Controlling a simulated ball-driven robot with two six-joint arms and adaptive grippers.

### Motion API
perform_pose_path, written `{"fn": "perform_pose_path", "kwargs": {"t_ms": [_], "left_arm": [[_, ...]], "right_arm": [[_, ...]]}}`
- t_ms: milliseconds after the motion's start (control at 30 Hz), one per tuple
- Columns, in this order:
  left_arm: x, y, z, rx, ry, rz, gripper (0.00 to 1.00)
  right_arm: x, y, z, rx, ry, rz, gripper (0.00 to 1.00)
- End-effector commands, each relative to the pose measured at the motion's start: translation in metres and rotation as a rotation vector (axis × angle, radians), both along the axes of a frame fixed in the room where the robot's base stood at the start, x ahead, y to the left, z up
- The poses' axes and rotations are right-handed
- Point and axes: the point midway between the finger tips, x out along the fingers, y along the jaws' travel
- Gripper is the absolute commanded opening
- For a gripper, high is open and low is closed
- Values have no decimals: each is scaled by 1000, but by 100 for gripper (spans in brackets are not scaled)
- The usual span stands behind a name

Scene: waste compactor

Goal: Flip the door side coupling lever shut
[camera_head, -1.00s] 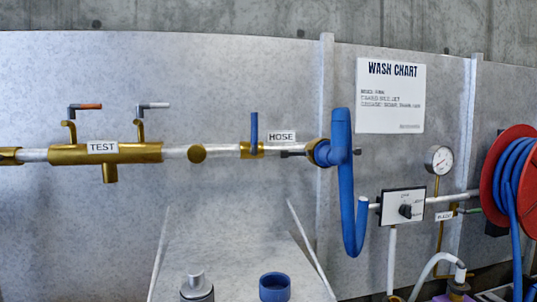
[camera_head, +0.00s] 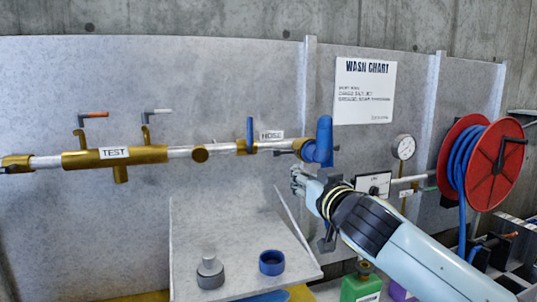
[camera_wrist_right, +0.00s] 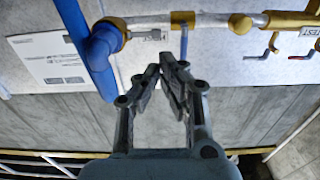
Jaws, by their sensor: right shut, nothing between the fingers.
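The blue hose coupling (camera_head: 318,150) sits on the end of the white pipe, right of the HOSE label (camera_head: 271,134). A small dark lever (camera_head: 285,152) sticks out on its left, along the pipe. Another dark stub (camera_head: 336,148) shows on its right. I cannot tell which is door side; no door is in view. My right gripper (camera_head: 297,180) is shut and empty, just below and left of the coupling, apart from it. In the right wrist view its fingertips (camera_wrist_right: 160,68) are together, with the blue coupling (camera_wrist_right: 104,40) to their left. My left gripper is not in view.
A valve with an upright blue handle (camera_head: 250,133) is left of the coupling. The TEST manifold (camera_head: 114,155) is farther left. A gauge (camera_head: 403,147) and red hose reel (camera_head: 495,165) are at right. A grey tray (camera_head: 230,235) below holds a grey fitting (camera_head: 210,272) and blue cap (camera_head: 272,262).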

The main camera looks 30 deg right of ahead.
Motion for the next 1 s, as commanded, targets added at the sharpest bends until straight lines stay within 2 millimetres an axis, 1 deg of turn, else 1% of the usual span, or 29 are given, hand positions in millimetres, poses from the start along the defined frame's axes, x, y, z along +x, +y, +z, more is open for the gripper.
{"fn": "perform_pose_path", "kwargs": {"t_ms": [33, 100, 433, 567, 667, 1000], "left_arm": [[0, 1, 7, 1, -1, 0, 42], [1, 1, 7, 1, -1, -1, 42], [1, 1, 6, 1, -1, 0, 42], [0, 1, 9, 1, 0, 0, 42], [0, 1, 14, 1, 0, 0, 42], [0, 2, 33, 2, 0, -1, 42]], "right_arm": [[2, -2, 9, -6, -4, -1, 0], [3, -2, 12, -7, -8, -1, 0], [4, -2, 10, -7, -7, -1, 0], [12, -4, 12, -6, -8, -2, 0], [25, -8, 13, -6, -8, -2, 0], [96, -24, 13, -5, -7, -2, 0]]}}
